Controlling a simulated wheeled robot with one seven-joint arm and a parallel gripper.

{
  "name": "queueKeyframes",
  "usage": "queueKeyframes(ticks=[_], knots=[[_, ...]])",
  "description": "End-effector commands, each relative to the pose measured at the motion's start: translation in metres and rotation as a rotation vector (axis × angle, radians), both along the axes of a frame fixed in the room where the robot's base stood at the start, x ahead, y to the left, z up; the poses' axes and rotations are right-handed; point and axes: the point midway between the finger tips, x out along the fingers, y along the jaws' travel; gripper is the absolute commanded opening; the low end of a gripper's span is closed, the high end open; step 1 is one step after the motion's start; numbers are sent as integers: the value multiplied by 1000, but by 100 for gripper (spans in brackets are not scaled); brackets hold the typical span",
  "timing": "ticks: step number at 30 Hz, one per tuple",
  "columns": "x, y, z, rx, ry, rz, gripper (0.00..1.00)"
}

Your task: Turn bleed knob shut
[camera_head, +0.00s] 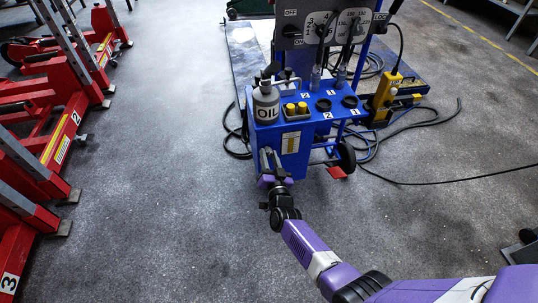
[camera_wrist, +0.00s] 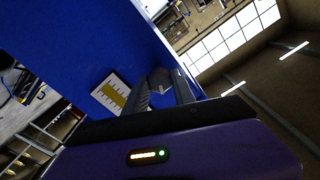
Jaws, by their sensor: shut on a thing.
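The blue pump cabinet (camera_head: 262,137) stands on the floor in the middle of the head view, and its blue face (camera_wrist: 75,45) fills much of the wrist view. My gripper (camera_head: 270,157) is at the cabinet's front, below the oil can. In the wrist view my gripper (camera_wrist: 163,88) has its two grey fingers close together, shut on a small grey part, seemingly the bleed knob (camera_wrist: 159,77), at the cabinet. The fingers mostly hide the knob, so its turn position cannot be told. A yellow-and-white level gauge (camera_wrist: 112,94) is beside the fingers.
On the cabinet top stand a grey oil can (camera_head: 266,104) and a tray with yellow caps (camera_head: 296,108). Red jack frames (camera_head: 60,140) line the left. The floor in front is clear.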

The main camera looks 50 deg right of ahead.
Motion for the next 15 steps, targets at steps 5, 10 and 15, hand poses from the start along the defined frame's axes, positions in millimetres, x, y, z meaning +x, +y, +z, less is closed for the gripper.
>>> queueKeyframes(ticks=[5,10,15], knots=[[0,2,-1,-128,91,3,0],[0,1,-1,-232,162,3,0],[0,1,-2,-310,216,3,0]])
